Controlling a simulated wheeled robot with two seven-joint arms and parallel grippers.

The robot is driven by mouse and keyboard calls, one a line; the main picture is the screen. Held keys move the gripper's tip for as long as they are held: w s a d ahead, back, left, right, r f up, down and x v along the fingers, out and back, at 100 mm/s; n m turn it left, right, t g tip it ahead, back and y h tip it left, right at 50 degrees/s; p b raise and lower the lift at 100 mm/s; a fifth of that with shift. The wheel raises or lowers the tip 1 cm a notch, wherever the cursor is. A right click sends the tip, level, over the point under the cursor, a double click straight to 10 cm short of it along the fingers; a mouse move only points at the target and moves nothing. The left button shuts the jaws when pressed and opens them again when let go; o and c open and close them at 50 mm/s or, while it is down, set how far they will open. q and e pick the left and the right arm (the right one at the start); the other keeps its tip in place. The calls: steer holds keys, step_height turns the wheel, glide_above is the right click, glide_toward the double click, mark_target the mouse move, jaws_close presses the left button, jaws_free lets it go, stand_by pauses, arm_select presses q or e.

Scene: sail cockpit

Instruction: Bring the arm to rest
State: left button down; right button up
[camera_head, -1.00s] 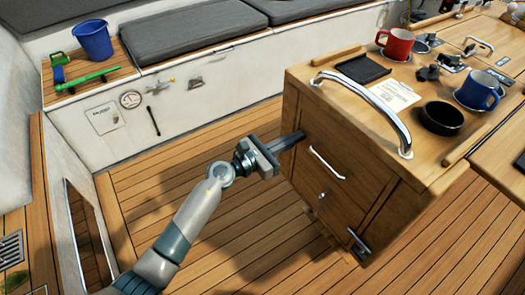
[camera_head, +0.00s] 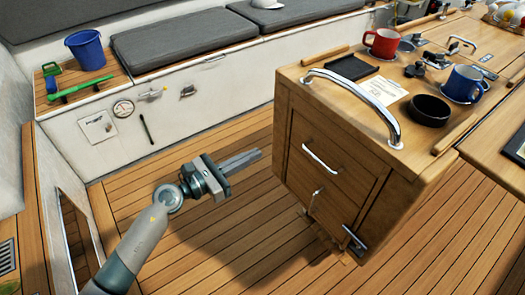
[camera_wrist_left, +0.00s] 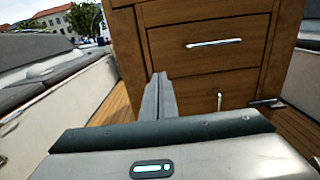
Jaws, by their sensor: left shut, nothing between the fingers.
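My left gripper (camera_head: 241,161) is shut with nothing between its fingers. In the head view it hangs over the wooden deck, to the left of the wooden cabinet (camera_head: 335,185) and apart from it. In the left wrist view the shut fingers (camera_wrist_left: 158,98) point toward the cabinet front (camera_wrist_left: 205,60), which has drawers with metal handles. My right gripper is in neither view.
A steel grab rail (camera_head: 358,95) arches over the cabinet top, which carries a red mug (camera_head: 382,43), a blue mug (camera_head: 465,84) and a black bowl (camera_head: 430,110). Cushioned benches (camera_head: 185,50) line the back. The teak deck (camera_head: 215,240) around the gripper is clear.

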arm_select(q)
steer(key=shift+s+a, duration=0.35)
steer(key=shift+a, duration=0.25)
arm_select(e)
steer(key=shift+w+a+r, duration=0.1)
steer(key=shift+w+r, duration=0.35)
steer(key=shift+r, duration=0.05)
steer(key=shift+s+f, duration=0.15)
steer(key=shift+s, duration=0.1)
